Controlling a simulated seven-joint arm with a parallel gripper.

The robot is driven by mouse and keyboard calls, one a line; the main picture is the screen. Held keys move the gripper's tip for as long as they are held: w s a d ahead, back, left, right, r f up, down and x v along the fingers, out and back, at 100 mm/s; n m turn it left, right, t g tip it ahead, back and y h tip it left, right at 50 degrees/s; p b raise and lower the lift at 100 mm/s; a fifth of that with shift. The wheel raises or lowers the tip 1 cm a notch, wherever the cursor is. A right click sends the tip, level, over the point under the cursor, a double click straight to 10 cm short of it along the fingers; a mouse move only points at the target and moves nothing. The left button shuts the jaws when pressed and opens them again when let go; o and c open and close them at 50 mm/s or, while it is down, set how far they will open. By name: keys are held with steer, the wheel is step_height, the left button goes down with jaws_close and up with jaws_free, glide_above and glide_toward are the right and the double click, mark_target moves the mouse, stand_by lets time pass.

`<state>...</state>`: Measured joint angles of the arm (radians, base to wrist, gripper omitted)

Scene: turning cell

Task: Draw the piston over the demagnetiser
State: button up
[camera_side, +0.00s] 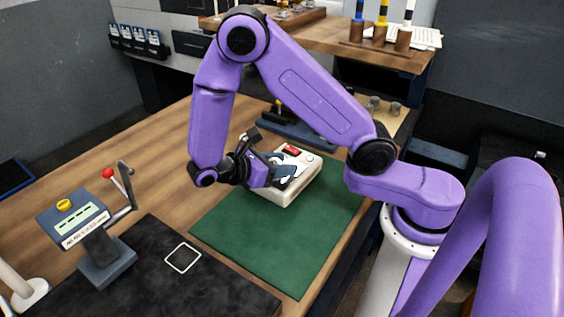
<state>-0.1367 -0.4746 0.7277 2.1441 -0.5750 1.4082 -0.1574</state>
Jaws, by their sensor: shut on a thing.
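The demagnetiser (298,187) is a cream box with a red switch on top, standing on the green mat. My gripper (272,168) is at the left part of its top, reaching in from the left with its fingers over the box. The gripper is shut on the piston, which is small and mostly hidden among the dark fingers. I cannot tell whether the piston touches the box's top or hangs just above it.
The green mat (278,246) has free room in front of the box. A lever stand with a red knob (108,173) and a black mat with a white square outline (183,258) are at left. A dark blue fixture (300,133) stands behind the box.

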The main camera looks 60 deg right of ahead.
steer(key=shift+a+f, duration=0.15)
steer(key=shift+a, duration=0.1)
steer(key=shift+a, duration=0.5)
steer(key=shift+d, duration=0.1)
steer(key=shift+d, duration=0.1)
steer(key=shift+d, duration=0.55)
steer(key=shift+d, duration=0.1)
steer(key=shift+d+r, duration=0.2)
steer(key=shift+d, duration=0.25)
steer(key=shift+d, duration=0.2)
steer(key=shift+d+f, duration=0.1)
steer(key=shift+d, duration=0.35)
